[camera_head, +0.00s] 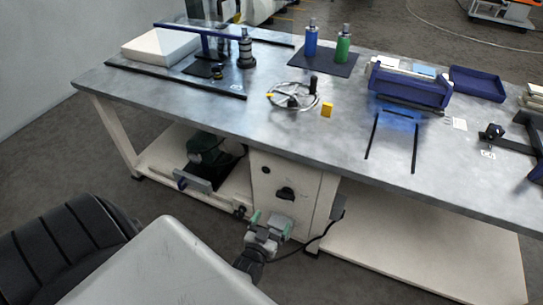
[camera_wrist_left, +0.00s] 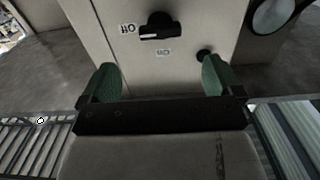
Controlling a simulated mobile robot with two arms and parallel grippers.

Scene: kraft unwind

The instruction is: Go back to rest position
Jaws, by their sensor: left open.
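My left gripper (camera_head: 270,219) shows at the lower middle of the head view, in front of the cream cabinet (camera_head: 300,222) under the bench. Its two green fingertips are apart with nothing between them; they also show in the left wrist view (camera_wrist_left: 159,82). A black rotary knob (camera_head: 285,193) is on the cabinet face, just above the gripper in the head view. In the wrist view the knob (camera_wrist_left: 157,28) lies beyond the fingers and apart from them, with small labels beside it. My right gripper is not in view.
The grey bench top (camera_head: 220,112) spans the head view. On it are a handwheel (camera_head: 293,96), a yellow block (camera_head: 327,110), blue (camera_head: 311,42) and green (camera_head: 343,46) bottles, and a blue bin (camera_head: 410,87). A lower shelf (camera_head: 420,240) is bare at right. Grey floor lies at left.

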